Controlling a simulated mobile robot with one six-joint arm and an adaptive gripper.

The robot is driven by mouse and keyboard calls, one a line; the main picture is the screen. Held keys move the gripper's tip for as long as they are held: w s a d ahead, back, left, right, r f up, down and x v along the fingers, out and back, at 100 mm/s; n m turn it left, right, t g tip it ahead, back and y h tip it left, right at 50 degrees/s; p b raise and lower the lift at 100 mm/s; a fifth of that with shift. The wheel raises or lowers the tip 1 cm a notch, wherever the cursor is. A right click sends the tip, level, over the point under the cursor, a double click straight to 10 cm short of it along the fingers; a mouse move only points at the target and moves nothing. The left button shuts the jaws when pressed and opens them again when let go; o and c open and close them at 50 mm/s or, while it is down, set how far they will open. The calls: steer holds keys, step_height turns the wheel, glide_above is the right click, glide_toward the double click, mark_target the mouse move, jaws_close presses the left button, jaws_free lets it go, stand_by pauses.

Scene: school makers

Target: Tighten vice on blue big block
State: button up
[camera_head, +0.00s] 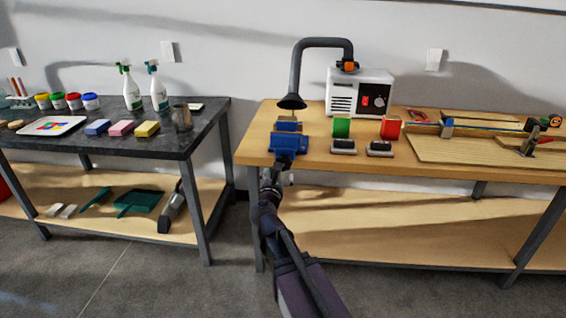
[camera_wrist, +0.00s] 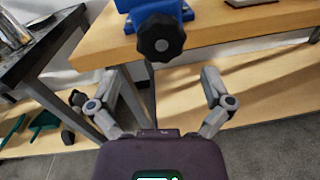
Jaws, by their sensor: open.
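The blue vice (camera_head: 288,146) sits at the front left edge of the wooden workbench. A blue block (camera_head: 287,126) shows at the top of the vice; I cannot tell whether the jaws touch it. In the wrist view the vice (camera_wrist: 176,10) is cut off at the top, and its black knob (camera_wrist: 161,37) faces me beyond the bench edge. My gripper (camera_wrist: 160,85) is open and empty, its fingers spread wide, just below and short of the knob. In the head view my gripper (camera_head: 277,177) is in front of and below the vice, small and partly merged with it.
The workbench (camera_head: 455,176) also holds a white fume extractor (camera_head: 362,92) with a black hose, green and red spools (camera_head: 391,128), and boards at right. A dark table (camera_head: 165,146) with sponges and spray bottles stands at left. Open floor lies in front.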

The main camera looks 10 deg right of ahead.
mark_target(283, 161)
steer(key=x, duration=0.8)
steer(key=c, duration=0.9)
